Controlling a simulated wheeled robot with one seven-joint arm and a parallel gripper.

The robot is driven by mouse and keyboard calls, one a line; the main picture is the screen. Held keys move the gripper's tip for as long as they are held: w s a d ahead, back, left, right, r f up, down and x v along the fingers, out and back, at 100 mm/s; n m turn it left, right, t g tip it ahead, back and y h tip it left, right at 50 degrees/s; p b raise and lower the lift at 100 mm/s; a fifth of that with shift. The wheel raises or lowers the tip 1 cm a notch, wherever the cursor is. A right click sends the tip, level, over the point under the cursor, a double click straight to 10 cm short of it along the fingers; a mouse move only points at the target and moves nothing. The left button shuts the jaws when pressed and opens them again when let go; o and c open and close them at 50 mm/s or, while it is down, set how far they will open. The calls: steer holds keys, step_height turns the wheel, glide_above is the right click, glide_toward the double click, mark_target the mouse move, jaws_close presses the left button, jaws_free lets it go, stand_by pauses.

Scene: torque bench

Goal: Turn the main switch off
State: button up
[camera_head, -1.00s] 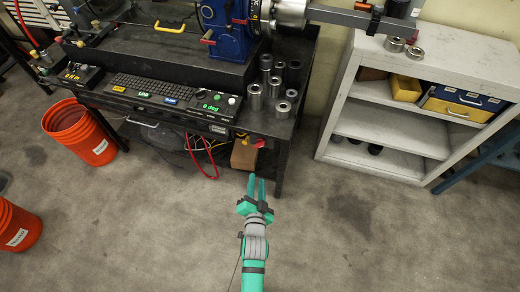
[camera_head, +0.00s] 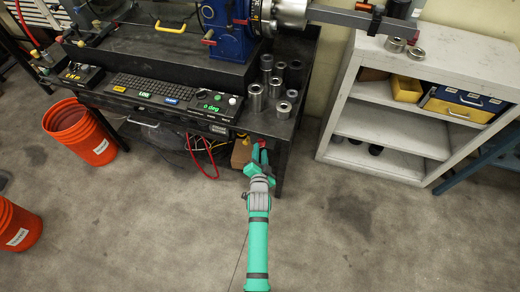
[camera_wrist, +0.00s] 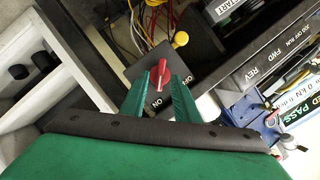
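The main switch is a red rotary knob (camera_wrist: 160,70) on a dark plate (camera_wrist: 132,70) in the wrist view, with white ON lettering near it. In the head view a bit of the red knob (camera_head: 262,144) shows at the bench's front right corner, mostly hidden by my gripper. My gripper (camera_head: 258,153) has reached that corner under the bench top. In the wrist view its two green fingers (camera_wrist: 160,82) are apart, one on each side of the knob. I cannot tell whether they touch it.
The bench (camera_head: 262,122) carries a keyboard, a panel reading 0 deg (camera_head: 212,107) and several metal sockets. A bench leg stands close right of my gripper. A yellow knob (camera_wrist: 180,39) and cables lie beyond the switch. A grey shelf (camera_head: 375,130) stands right; orange buckets (camera_head: 80,132) stand left.

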steer(key=shift+x, duration=1)
jaws_close()
steer(key=shift+n, duration=0.3)
steer(key=n+g+h, duration=0.1)
steer(key=n+h, duration=0.1)
steer(key=n, duration=0.2)
steer(key=a+n+h, duration=0.1)
steer(key=n+h, duration=0.2)
steer(key=n+g+h, duration=0.1)
steer(key=n+h, duration=0.1)
steer(key=n, duration=0.2)
steer(key=shift+w+a+n+g+h, duration=0.2)
steer(key=shift+w+n+g+h, duration=0.05)
steer(key=shift+n+g+h, duration=0.05)
